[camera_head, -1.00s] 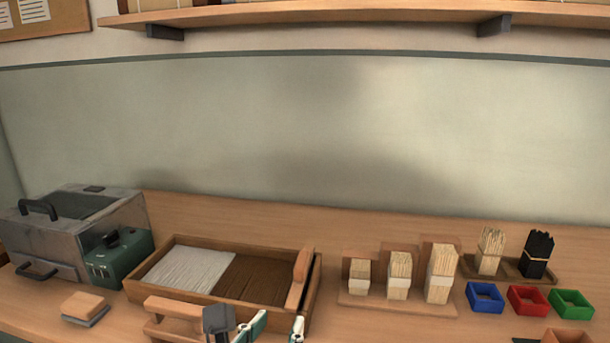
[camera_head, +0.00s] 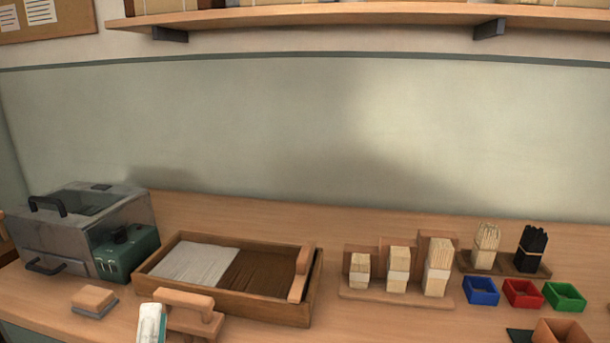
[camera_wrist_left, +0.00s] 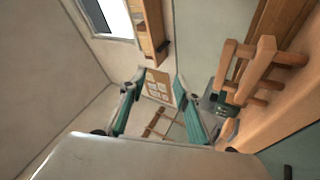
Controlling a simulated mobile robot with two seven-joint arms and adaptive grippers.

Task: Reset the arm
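My left gripper (camera_head: 151,324) shows at the bottom edge of the head view as a white and teal part, in front of the wooden stand (camera_head: 185,299). In the left wrist view its two teal fingers (camera_wrist_left: 158,92) stand wide apart with nothing between them. That view is tilted and looks past the fingers at the wall and pinboard. My right gripper is not in view.
A wooden tray (camera_head: 225,301) with grey and brown bristles lies behind the stand. A metal box with a green unit (camera_head: 127,251) stands left. Bristle bundles (camera_head: 397,270) and blue, red (camera_head: 523,294) and green bins are at right. A small block (camera_head: 94,299) lies front left.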

